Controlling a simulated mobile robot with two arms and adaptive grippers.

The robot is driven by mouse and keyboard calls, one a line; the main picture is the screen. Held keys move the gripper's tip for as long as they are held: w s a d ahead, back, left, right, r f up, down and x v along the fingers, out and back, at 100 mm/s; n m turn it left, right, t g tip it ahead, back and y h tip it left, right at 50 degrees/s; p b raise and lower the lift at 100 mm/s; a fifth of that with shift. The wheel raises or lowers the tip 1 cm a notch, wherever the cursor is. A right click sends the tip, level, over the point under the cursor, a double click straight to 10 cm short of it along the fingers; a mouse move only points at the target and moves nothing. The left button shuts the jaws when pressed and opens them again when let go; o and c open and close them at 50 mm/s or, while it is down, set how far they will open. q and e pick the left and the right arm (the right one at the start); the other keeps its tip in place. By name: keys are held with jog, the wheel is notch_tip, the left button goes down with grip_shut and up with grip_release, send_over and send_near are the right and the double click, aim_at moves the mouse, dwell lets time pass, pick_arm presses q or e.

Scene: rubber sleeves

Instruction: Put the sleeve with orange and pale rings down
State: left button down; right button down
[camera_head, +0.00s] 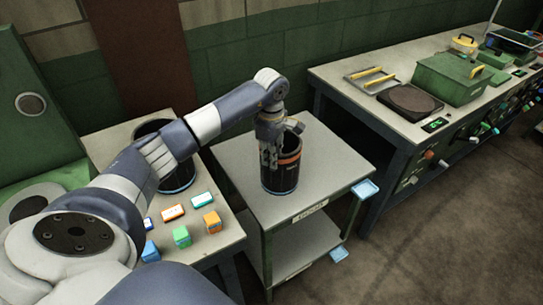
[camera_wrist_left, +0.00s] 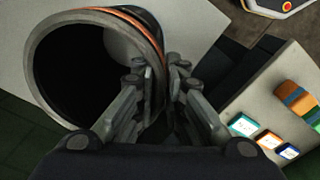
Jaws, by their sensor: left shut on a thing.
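The sleeve (camera_head: 281,172) is a dark, hollow cylinder with orange and pale rings near its top and a thin blue line near its base. It stands upright at the small grey cart's top (camera_head: 239,160), and I cannot tell whether its base touches the surface. My left gripper (camera_head: 271,150) is shut on the sleeve's wall at the upper rim. In the left wrist view the sleeve (camera_wrist_left: 42,75) shows its open mouth, with the gripper's fingers (camera_wrist_left: 160,95) on either side of its wall. My right gripper is not in view.
Another dark sleeve (camera_head: 177,172) stands on the left table, partly hidden by my arm. Several small coloured boxes, including a green one (camera_head: 182,236), lie on that table. A workbench at right holds a green toolbox (camera_head: 450,78). The cart's top is clear around the sleeve.

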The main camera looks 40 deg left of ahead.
pick_arm(q)
jog(key=c, duration=1.7)
grip_release()
jog(key=shift+o, duration=0.2)
jog(key=shift+r, duration=0.1)
notch_tip(320, 180, up, 11)
jog(key=b, duration=0.3)
jog(key=shift+s+r, duration=0.1)
jog(key=shift+r, duration=0.4)
